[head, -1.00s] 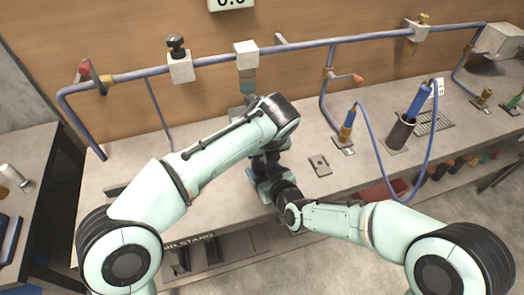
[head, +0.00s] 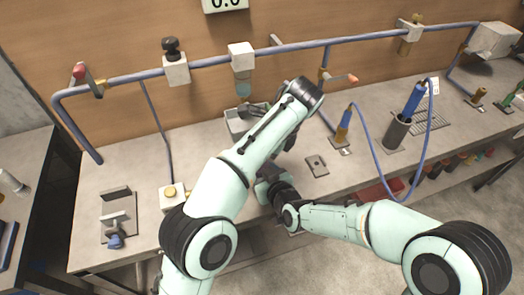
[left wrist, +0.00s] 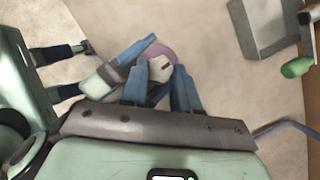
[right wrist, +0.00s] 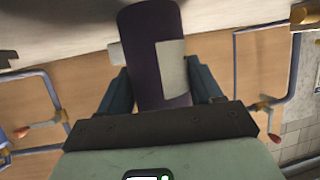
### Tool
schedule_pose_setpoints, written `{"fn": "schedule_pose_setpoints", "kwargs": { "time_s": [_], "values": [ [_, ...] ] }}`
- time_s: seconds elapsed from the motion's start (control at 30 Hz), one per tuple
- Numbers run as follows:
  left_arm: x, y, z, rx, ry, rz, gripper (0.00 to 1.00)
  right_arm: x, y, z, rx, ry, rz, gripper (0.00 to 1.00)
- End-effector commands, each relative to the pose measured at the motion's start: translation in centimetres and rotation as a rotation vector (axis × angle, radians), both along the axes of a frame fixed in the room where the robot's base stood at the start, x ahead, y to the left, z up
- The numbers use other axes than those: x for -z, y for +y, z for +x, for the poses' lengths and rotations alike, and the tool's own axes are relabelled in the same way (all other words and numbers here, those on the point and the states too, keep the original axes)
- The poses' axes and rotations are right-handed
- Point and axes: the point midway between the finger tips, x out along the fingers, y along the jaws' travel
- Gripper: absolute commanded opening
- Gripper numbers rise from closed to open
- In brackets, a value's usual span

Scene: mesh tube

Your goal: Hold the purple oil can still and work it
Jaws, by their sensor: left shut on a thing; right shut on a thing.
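The purple oil can (right wrist: 148,45) shows in the right wrist view as a purple cylinder with a pale label. My right gripper (right wrist: 160,88) is shut on its body, one finger on each side. The left wrist view looks onto the can's purple top (left wrist: 166,52). There my left gripper (left wrist: 160,75) has its fingers closed around a pale grey part (left wrist: 160,68) on top of the can. A finger of my right gripper (left wrist: 137,47) shows beside the can. In the head view my left arm hides the can.
A grey open tray (head: 236,122) stands behind my left arm, under a wall pipe fitting (head: 242,85). A small plate (head: 317,165) lies right of my grippers. A blue-handled tool on a hose (head: 412,105) stands in a dark holder further right.

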Motion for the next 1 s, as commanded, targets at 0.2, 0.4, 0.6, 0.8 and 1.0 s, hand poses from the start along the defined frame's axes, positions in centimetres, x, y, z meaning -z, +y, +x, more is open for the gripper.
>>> {"fn": "schedule_pose_setpoints", "kwargs": {
  "time_s": [0.2, 0.4, 0.6, 0.8, 1.0],
  "values": [
    [-0.07, -0.06, 0.26, -0.144, -0.005, -0.001, 0.00, 0.09, -0.02, -0.03, 0.000, 0.003, -0.001, 0.26],
    [-0.09, -0.03, 0.31, -0.223, -0.005, -0.001, 0.00, 0.11, -0.02, -0.05, -0.001, 0.003, -0.001, 0.26],
    [-0.10, -0.01, 0.28, -0.256, -0.004, 0.000, 0.00, 0.12, -0.01, -0.06, -0.001, 0.004, -0.001, 0.26],
    [-0.12, 0.00, 0.26, -0.263, -0.004, 0.000, 0.00, 0.13, -0.01, -0.07, -0.001, 0.004, -0.001, 0.26],
    [-0.12, -0.02, 0.25, -0.262, -0.004, 0.000, 0.00, 0.14, -0.02, -0.06, 0.000, 0.004, -0.002, 0.26]
  ]
}}
